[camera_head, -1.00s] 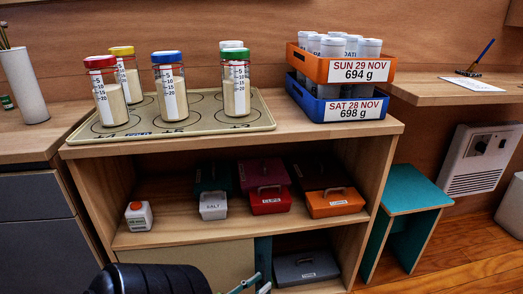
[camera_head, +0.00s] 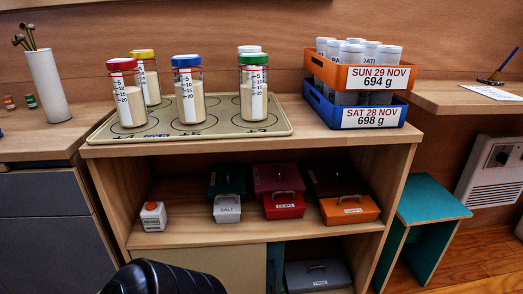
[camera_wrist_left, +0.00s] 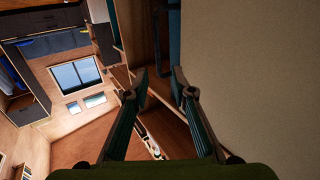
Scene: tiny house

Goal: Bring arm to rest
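My left gripper (camera_wrist_left: 159,80) shows in the left wrist view with its two fingers apart and nothing between them. Beyond the fingers are a wooden edge and the floor, and a plain beige panel (camera_wrist_left: 255,70) fills the right side. In the head view, a black rounded part at the bottom left looks like part of my own arm; no gripper fingers show there. My right gripper is not in any view.
A wooden shelf unit (camera_head: 260,242) stands ahead. On its top are a mat (camera_head: 215,130) with several lidded jars, and an orange crate (camera_head: 362,75) stacked on a blue crate (camera_head: 352,116). Toolboxes sit below. A teal stool (camera_head: 434,200) stands right of it.

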